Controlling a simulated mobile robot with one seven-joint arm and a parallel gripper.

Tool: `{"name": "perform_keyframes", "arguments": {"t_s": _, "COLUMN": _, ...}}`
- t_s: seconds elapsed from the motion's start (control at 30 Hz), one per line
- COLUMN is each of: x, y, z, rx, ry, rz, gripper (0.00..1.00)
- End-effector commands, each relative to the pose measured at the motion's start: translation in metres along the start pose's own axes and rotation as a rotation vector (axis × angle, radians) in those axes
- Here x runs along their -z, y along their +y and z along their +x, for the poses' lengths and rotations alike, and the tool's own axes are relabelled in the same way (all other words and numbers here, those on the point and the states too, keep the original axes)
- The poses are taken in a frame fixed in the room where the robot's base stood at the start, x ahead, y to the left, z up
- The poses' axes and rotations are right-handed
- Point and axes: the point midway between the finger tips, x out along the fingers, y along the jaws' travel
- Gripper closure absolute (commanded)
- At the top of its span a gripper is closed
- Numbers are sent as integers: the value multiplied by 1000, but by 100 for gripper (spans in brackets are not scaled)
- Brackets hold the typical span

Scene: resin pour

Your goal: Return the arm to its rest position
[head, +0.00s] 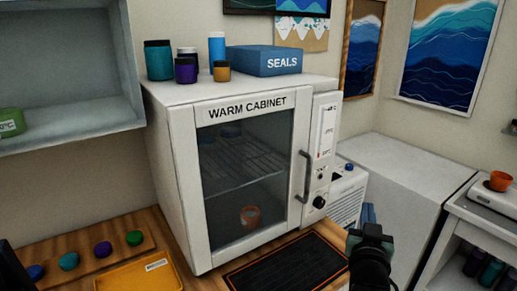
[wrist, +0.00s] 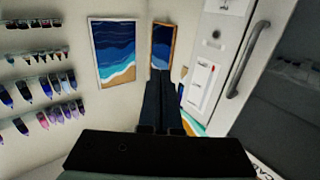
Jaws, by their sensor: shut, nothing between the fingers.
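My gripper (wrist: 161,78) shows in the wrist view with its two dark fingers pressed together and nothing between them. It points toward the wall with the wave pictures, and the warm cabinet's handle side is to its right. In the head view a dark part of my arm rises at the bottom edge, right of the black mat and in front of the warm cabinet (head: 190,170). I cannot make out the fingers there. The cabinet's glass door (head: 245,165) looks shut, with an orange cup (head: 250,216) inside at the bottom.
A black mat (head: 285,262) lies before the cabinet. Jars and a blue SEALS box (head: 264,60) stand on the cabinet. Another orange cup (head: 500,181) sits on the right-hand unit. A white bench top (head: 410,165) is clear.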

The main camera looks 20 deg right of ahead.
Motion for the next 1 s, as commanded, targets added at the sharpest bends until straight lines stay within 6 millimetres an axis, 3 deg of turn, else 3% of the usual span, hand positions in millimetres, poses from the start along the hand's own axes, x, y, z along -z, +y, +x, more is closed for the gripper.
{"name": "perform_keyframes", "arguments": {"t_s": 0.07, "x": 2, "y": -2, "z": 0, "rx": 2, "ry": 4, "rz": 0, "gripper": 100}}
{"name": "perform_keyframes", "arguments": {"t_s": 0.17, "x": 21, "y": -16, "z": -3, "rx": 25, "ry": 32, "rz": 2, "gripper": 100}}
{"name": "perform_keyframes", "arguments": {"t_s": 0.27, "x": 62, "y": -46, "z": -12, "rx": 74, "ry": 95, "rz": 9, "gripper": 100}}
{"name": "perform_keyframes", "arguments": {"t_s": 0.33, "x": 101, "y": -75, "z": -26, "rx": 122, "ry": 155, "rz": 18, "gripper": 100}}
{"name": "perform_keyframes", "arguments": {"t_s": 0.47, "x": 178, "y": -128, "z": -66, "rx": 220, "ry": 278, "rz": 42, "gripper": 100}}
{"name": "perform_keyframes", "arguments": {"t_s": 0.57, "x": 233, "y": -163, "z": -107, "rx": 299, "ry": 372, "rz": 71, "gripper": 100}}
{"name": "perform_keyframes", "arguments": {"t_s": 0.7, "x": 305, "y": -201, "z": -178, "rx": 410, "ry": 507, "rz": 122, "gripper": 100}}
{"name": "perform_keyframes", "arguments": {"t_s": 0.9, "x": 381, "y": -222, "z": -285, "rx": 550, "ry": 679, "rz": 208, "gripper": 100}}
{"name": "perform_keyframes", "arguments": {"t_s": 1.0, "x": 402, "y": -222, "z": -324, "rx": 596, "ry": 736, "rz": 242, "gripper": 100}}
